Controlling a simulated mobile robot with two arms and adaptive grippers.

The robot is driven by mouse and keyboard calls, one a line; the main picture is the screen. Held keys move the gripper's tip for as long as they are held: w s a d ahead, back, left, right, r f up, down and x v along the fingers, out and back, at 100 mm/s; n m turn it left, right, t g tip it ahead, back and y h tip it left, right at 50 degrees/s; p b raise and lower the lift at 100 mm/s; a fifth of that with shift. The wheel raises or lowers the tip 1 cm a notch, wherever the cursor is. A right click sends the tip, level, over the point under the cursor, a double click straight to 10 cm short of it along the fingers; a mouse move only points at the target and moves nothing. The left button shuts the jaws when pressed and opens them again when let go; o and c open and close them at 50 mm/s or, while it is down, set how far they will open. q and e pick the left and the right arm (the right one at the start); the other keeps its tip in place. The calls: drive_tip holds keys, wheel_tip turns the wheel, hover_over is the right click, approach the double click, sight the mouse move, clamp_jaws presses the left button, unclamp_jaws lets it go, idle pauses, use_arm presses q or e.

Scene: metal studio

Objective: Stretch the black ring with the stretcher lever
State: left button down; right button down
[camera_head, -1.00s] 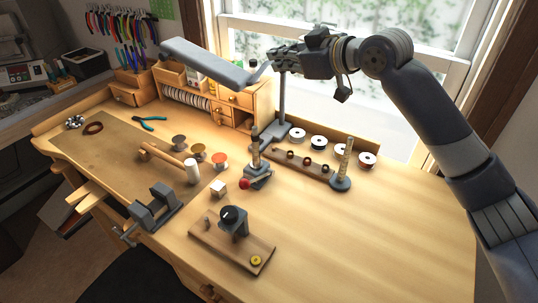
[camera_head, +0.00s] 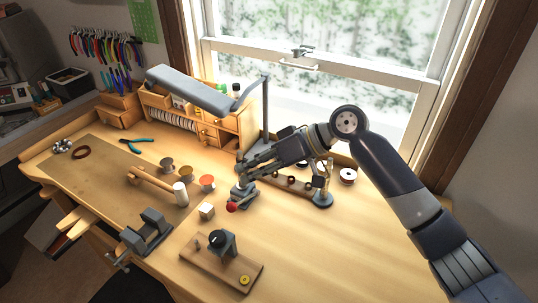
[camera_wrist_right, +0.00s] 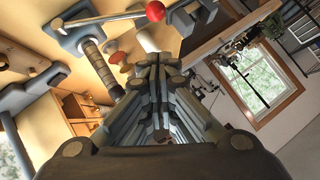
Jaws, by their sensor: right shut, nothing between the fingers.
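The ring stretcher (camera_head: 243,200) stands near the middle of the bench, with a grey base and a lever ending in a red ball (camera_head: 231,206). In the right wrist view its ribbed post (camera_wrist_right: 97,62), lever rod (camera_wrist_right: 110,18) and red ball (camera_wrist_right: 155,11) show at the upper left. My right gripper (camera_head: 243,172) is shut and empty, over the stretcher's post and partly hiding it. In the wrist view its fingers (camera_wrist_right: 163,75) lie together, with the post to their left. I cannot tell whether the black ring is on the post. My left gripper is not in view.
A dark wooden bar with rings (camera_head: 291,183) and a round-based mandrel (camera_head: 322,199) stand just right of the stretcher. The front right bench is clear.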

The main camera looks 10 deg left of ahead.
sight(232, 209)
drive_tip(key=f, duration=0.1)
drive_tip(key=s+a+f+p, duration=0.1)
drive_tip(key=s+a+f, duration=0.1)
drive_tip(key=f, duration=0.1)
drive_tip(key=shift+p, duration=0.4)
drive_tip(key=shift+f, duration=0.1)
drive_tip(key=shift+s+a+f+n+t+h, duration=0.2)
drive_tip(key=shift+s+f+n+t, duration=0.2)
drive_tip(key=shift+s+f, duration=0.2)
drive_tip(key=shift+s+a+f+n+t+h, duration=0.1)
drive_tip(key=shift+s+f+n+t+h, duration=0.15)
drive_tip(key=shift+s+f+t, duration=0.25)
drive_tip(key=shift+s+a+f, duration=0.1)
drive_tip(key=shift+s+f, duration=0.1)
drive_tip(key=shift+f, duration=0.25)
drive_tip(key=shift+s+a+f, duration=0.1)
drive_tip(key=shift+s+f, duration=0.1)
drive_tip(key=shift+f, duration=0.2)
drive_tip(key=shift+a+r, duration=0.1)
drive_tip(key=shift+r, duration=0.05)
